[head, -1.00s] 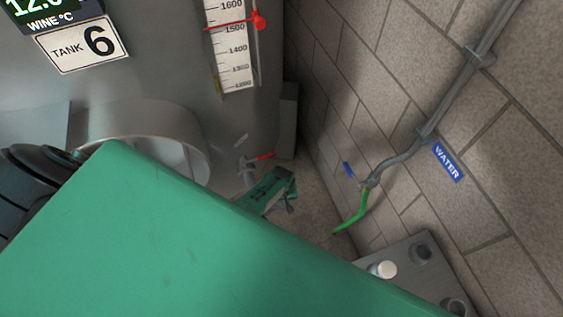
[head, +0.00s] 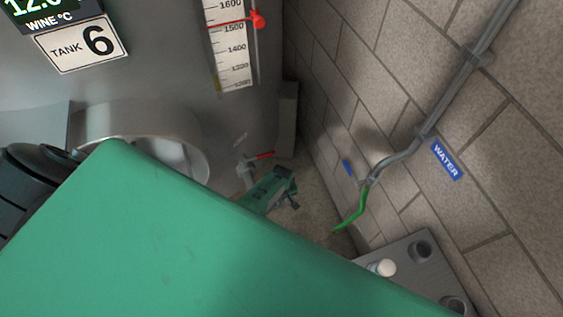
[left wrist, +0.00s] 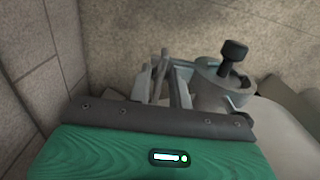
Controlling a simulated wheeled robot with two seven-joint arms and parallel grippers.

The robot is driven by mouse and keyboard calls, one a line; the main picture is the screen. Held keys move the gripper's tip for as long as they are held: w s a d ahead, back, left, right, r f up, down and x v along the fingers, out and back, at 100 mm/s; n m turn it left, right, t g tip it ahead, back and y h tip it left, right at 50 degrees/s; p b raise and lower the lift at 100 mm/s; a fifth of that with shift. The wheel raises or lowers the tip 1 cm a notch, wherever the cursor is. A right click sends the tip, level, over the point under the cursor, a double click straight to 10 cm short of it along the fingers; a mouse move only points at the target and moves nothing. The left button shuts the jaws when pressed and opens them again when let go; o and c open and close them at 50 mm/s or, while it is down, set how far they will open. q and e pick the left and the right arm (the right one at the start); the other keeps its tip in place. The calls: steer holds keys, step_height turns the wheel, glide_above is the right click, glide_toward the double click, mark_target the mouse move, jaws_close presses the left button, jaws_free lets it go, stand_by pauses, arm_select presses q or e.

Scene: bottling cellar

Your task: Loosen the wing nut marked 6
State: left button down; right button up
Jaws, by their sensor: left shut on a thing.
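My left gripper (head: 291,200) is low in the head view, beyond my large green arm link, close to the foot of the tank (head: 190,75) labelled TANK 6. In the left wrist view its grey fingers (left wrist: 165,78) are shut on a small metal piece, seemingly the wing nut; the piece is mostly hidden by the fingers and no mark 6 on it can be read. Right beside the fingers is a round grey metal fitting (left wrist: 222,88) with a black knob (left wrist: 234,51). My right gripper is not in view.
A valve with a red handle (head: 264,155) sits on the tank just behind the gripper. A grey surface holding a white cap (head: 384,267) is at the lower right.

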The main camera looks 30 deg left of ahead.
arm_select(q)
steer(key=c, duration=1.3)
jaws_free()
steer(key=shift+r+p, duration=0.3)
steer(key=shift+r, duration=0.3)
step_height(320, 180, up, 13)
steer(key=p, duration=0.2)
steer(key=shift+f, duration=0.2)
